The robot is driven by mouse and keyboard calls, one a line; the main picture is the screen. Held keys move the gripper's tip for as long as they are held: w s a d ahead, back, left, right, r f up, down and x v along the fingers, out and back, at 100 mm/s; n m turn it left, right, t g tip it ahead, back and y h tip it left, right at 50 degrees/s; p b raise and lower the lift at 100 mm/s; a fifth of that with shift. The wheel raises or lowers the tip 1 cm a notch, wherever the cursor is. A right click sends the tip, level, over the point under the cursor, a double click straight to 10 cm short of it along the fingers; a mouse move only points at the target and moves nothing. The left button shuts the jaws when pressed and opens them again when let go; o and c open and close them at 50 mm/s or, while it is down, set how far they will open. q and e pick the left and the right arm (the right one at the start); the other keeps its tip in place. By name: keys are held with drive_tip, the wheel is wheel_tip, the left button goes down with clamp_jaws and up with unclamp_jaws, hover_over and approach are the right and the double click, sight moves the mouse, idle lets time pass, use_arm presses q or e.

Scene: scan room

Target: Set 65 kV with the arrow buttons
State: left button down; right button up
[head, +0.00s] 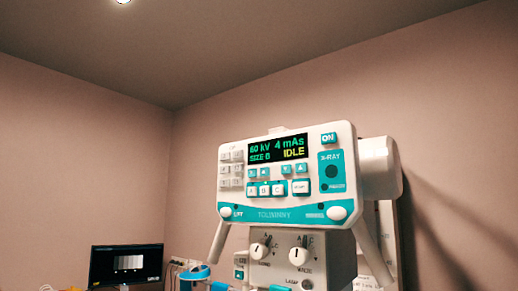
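The control panel (240,198) of a white and teal X-ray unit faces me, right of the picture's middle. Its dark display (278,148) reads what looks like 60 kV, 4 mAs, SIZE B and IDLE. Under the display are small teal arrow buttons: a left pair (258,173) below the kV reading and a right pair (294,169) below the mAs reading. The arrows on the left pair are too small to tell up from down. Neither gripper can be made out in the head view, and nothing touches the panel.
An ON button (329,138) and an X-RAY section (331,171) are at the panel's right. Letter buttons (265,189) lie below the arrows. Two dials (298,256) sit on a lower box. A monitor (127,264) stands lower left. Blue curved parts (195,272) show near the bottom edge.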

clamp_jaws()
idle(1.5)
